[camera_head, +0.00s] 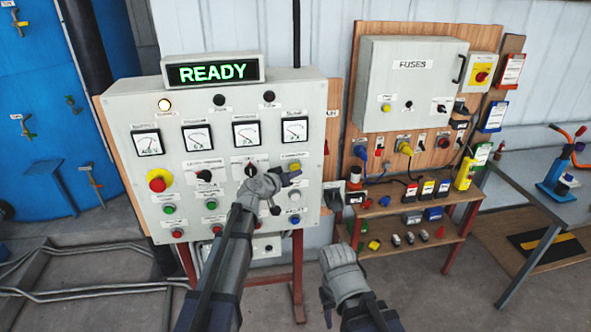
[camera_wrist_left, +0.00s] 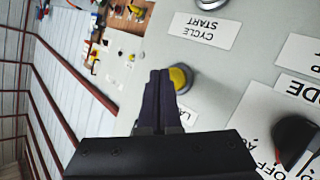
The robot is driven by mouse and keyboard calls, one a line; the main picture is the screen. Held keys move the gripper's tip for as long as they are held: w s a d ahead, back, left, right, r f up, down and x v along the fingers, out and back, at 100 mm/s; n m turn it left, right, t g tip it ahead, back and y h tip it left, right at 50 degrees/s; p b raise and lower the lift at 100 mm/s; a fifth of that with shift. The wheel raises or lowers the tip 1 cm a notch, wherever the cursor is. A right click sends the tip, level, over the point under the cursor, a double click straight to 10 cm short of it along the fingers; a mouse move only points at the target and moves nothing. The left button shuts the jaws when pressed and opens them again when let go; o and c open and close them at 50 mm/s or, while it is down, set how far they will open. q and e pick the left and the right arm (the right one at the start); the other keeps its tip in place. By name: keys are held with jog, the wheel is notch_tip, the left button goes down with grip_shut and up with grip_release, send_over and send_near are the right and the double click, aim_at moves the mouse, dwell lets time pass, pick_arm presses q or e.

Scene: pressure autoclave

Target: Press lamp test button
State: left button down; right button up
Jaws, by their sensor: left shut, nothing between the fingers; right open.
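The grey control panel (camera_head: 225,110) stands at the left centre under a READY sign. On its right side is a round yellow button (camera_head: 295,166), which also shows in the left wrist view (camera_wrist_left: 180,79). A label beginning "LA" beside it is partly hidden by my fingers. My left gripper (camera_head: 291,178) is shut and empty, in front of the panel. In the left wrist view its fingertips (camera_wrist_left: 160,75) lie right beside the yellow button and overlap its edge; I cannot tell whether they touch it. My right gripper (camera_head: 342,258) is open, low and right of the panel.
A CYCLE START label (camera_wrist_left: 205,28) lies close to the yellow button. A black mode knob (camera_wrist_left: 298,142) is further right. A red and yellow emergency stop (camera_head: 160,180) is at the panel's left. A fuse cabinet (camera_head: 408,85) and a shelf (camera_head: 400,205) with parts stand at the right.

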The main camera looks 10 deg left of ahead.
pick_arm(q)
jog(key=shift+w, duration=0.15)
jog(key=shift+w+a, duration=0.15)
jog(key=shift+w, duration=0.1)
jog(key=shift+w+a, duration=0.15)
jog(key=shift+w, duration=0.3)
dwell(0.6)
jog(key=shift+s, duration=0.15)
dwell(0.3)
jog(key=shift+s+d, duration=0.3)
jog(key=shift+s, duration=0.45)
jog(key=s, duration=0.2)
jog(key=s+d, duration=0.1)
jog(key=s, duration=0.1)
jog(key=shift+s+d, duration=0.2)
jog(key=shift+s, duration=0.2)
dwell(0.4)
